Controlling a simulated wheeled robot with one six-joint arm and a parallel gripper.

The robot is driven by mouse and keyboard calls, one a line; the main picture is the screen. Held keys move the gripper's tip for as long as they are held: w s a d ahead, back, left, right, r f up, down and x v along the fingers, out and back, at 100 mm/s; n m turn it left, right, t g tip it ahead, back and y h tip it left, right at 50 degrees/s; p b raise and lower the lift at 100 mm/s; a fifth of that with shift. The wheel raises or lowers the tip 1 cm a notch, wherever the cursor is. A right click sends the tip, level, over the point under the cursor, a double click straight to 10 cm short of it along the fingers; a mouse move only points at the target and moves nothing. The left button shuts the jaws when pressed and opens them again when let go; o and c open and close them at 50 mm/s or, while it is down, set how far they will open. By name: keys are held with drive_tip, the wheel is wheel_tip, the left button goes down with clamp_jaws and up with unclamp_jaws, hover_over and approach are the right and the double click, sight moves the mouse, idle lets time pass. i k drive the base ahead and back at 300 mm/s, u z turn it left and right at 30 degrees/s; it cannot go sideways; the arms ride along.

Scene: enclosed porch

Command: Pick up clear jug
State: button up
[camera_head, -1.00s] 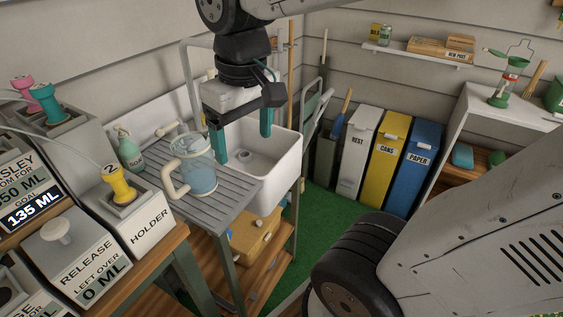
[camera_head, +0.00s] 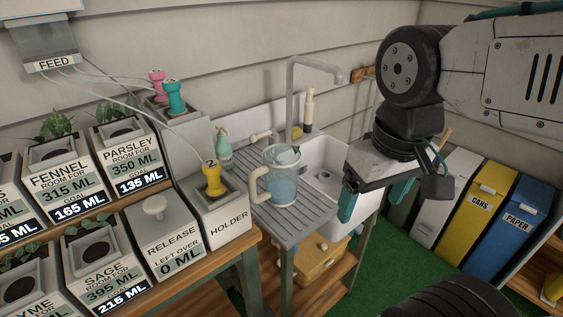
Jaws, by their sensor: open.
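The clear jug (camera_head: 283,187) stands upright on the grey ribbed drainboard (camera_head: 306,224) left of the sink. It has a pale handle on its left side and bluish liquid or tint inside. My gripper (camera_head: 374,200) is open and empty. It hangs over the sink area to the right of the jug, apart from it, with teal fingers pointing down. The fingers hide part of the sink.
The white sink (camera_head: 325,180) has a tall tap (camera_head: 291,95) behind it. A green soap bottle (camera_head: 223,150) stands behind the jug. The holder box (camera_head: 228,217) with a yellow plug (camera_head: 212,180) is close on the left. Labelled bins (camera_head: 477,205) stand at right.

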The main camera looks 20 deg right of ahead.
sight(280, 168)
drive_tip(key=z, duration=2.6)
drive_tip(key=k, duration=0.85)
drive_tip(key=u, duration=0.95)
